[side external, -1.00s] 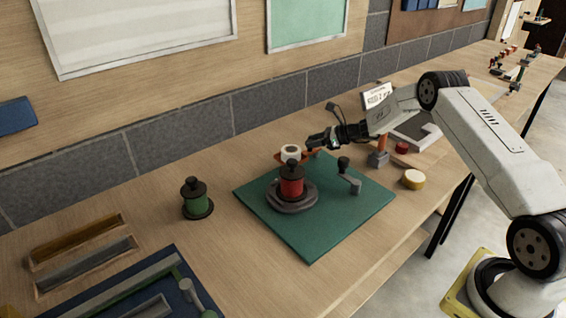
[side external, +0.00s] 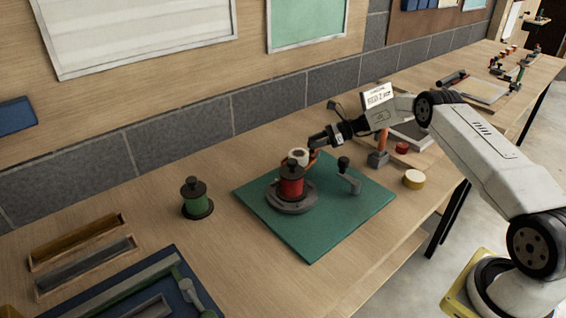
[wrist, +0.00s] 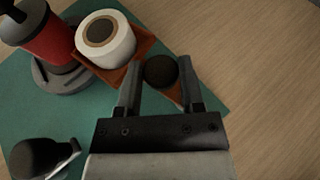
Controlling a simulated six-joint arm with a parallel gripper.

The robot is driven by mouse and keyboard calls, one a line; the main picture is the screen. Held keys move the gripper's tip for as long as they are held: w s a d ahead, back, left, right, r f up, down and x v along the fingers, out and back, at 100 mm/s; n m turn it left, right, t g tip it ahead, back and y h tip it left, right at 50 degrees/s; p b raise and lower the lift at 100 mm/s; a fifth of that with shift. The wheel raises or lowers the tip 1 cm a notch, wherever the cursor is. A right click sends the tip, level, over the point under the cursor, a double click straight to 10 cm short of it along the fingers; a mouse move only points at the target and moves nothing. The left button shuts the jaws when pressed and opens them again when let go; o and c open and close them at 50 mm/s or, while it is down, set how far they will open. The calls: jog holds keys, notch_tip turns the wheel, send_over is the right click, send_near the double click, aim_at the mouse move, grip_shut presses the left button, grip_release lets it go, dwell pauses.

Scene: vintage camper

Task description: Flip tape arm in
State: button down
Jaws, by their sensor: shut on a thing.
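The tape arm (wrist: 133,56) is an orange-red bracket carrying a white tape roll (wrist: 107,38) with a brown core. A dark round knob (wrist: 161,71) sits on the arm's end. My gripper (wrist: 160,82) is shut on this knob, one finger on each side. In the side view, the tape roll (side external: 300,156) is right behind the red spool (side external: 291,182), and my gripper (side external: 313,146) reaches it from the upper right. The spool stands on a round grey base (side external: 291,203) on a green mat (side external: 318,236). The spool partly hides the arm in the side view.
A black-knobbed crank (side external: 350,184) stands on the mat's right part. A green spool (side external: 195,198) stands to the left. A yellow-topped roll (side external: 414,179) and an orange post on a grey block (side external: 378,159) are to the right. The mat's front is clear.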

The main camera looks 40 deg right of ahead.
jog(key=shift+r, duration=0.1)
jog(key=shift+c, duration=1.1)
grip_release()
jog(key=v, duration=0.7)
jog(key=shift+s+d, duration=0.3)
jog(key=shift+r, duration=0.1)
